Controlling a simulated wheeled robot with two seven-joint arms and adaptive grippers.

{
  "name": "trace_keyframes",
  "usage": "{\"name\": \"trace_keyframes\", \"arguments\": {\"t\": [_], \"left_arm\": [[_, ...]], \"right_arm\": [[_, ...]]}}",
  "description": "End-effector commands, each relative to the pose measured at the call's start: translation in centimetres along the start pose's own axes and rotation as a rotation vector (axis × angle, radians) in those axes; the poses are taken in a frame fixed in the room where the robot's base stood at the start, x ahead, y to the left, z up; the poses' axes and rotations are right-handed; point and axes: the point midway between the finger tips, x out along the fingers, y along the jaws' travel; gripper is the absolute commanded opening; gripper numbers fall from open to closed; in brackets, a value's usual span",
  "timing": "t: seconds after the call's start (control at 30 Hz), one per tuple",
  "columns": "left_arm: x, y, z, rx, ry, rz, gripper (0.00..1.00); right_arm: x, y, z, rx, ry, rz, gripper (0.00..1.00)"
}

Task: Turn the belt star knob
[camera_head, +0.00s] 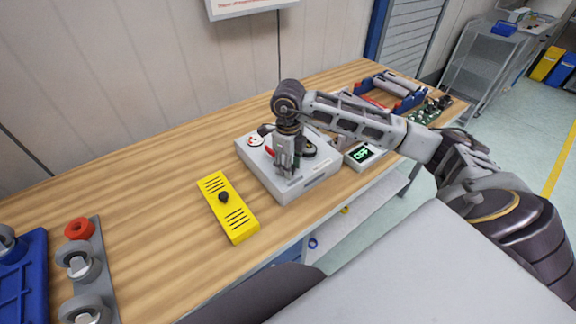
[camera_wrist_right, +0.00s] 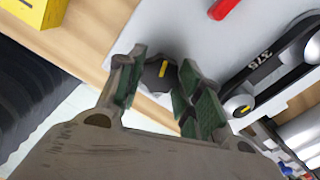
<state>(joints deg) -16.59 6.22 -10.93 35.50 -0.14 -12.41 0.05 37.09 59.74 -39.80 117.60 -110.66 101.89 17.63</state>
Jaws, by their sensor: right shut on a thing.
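The belt star knob (camera_wrist_right: 153,80) is black with a yellow mark and sits on a light grey box. The box (camera_head: 308,187) stands on the wooden table in the head view. My right gripper (camera_head: 287,168) comes down over the box's front part and hides the knob there. In the right wrist view, the green pads of my right gripper (camera_wrist_right: 162,88) are on both sides of the knob, shut on it. A black belt part marked 375 (camera_wrist_right: 262,68) lies beside the knob. My left gripper is in neither view.
A yellow slotted box (camera_head: 236,218) with a black knob stands left of the grey box. A device with a green display (camera_head: 364,153) is close on the right. A blue-ended tray (camera_head: 408,103) is behind it. The table (camera_head: 150,190) is clear at left centre.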

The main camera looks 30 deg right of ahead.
Motion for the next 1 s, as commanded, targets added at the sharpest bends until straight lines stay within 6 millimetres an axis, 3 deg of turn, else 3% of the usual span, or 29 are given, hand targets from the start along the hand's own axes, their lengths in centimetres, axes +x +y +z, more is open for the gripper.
{"name": "trace_keyframes", "arguments": {"t": [0.1,0.13,0.3,0.73,1.0], "left_arm": [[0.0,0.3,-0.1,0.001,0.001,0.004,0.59],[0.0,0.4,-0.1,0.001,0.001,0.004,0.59],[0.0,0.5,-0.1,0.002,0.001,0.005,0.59],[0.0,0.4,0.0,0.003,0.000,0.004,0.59],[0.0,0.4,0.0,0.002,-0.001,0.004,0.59]], "right_arm": [[-0.1,-0.2,0.0,0.003,-0.002,-0.005,0.12],[-0.1,-0.2,0.0,0.003,-0.002,-0.005,0.37],[-0.1,-0.2,0.0,0.001,-0.001,-0.003,0.59],[-0.2,-0.1,0.0,-0.001,-0.001,-0.001,0.60],[-2.2,-0.1,0.1,-0.001,-0.003,-0.002,0.60]]}}
